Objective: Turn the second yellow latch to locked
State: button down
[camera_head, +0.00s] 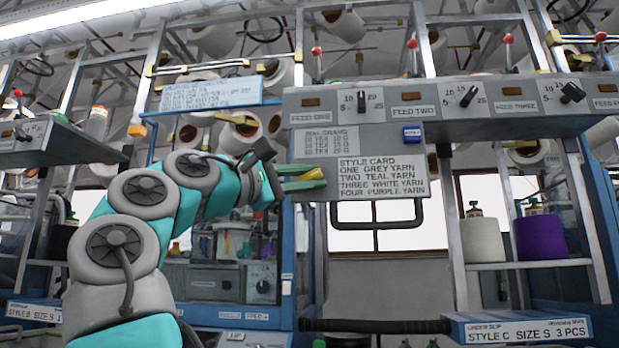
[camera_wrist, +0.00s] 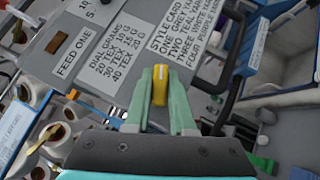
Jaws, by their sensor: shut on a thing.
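My gripper (camera_head: 318,179) reaches in from the left, at the left edge of the grey panel with the style card. Its green fingers (camera_wrist: 160,82) are shut on a small yellow latch (camera_wrist: 160,86), which stands between the fingertips in the wrist view. In the head view only a sliver of that yellow latch (camera_head: 312,173) shows between the fingers. The fingers hide its base and mounting, so I cannot tell its locked or unlocked position, nor its number in the row.
The grey panel carries a style card (camera_head: 382,180) and sits under a feed rail (camera_head: 430,105) with dials. A black tube handle (camera_head: 378,226) hangs below. White (camera_head: 482,240) and purple (camera_head: 540,237) yarn cones stand on a shelf at right. A blue-framed sign (camera_head: 210,95) is above my arm.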

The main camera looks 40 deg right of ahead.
dwell(0.5)
jog(key=c, duration=0.8)
grip_release()
jog(key=v, duration=0.8)
jog(key=shift+d, duration=0.1)
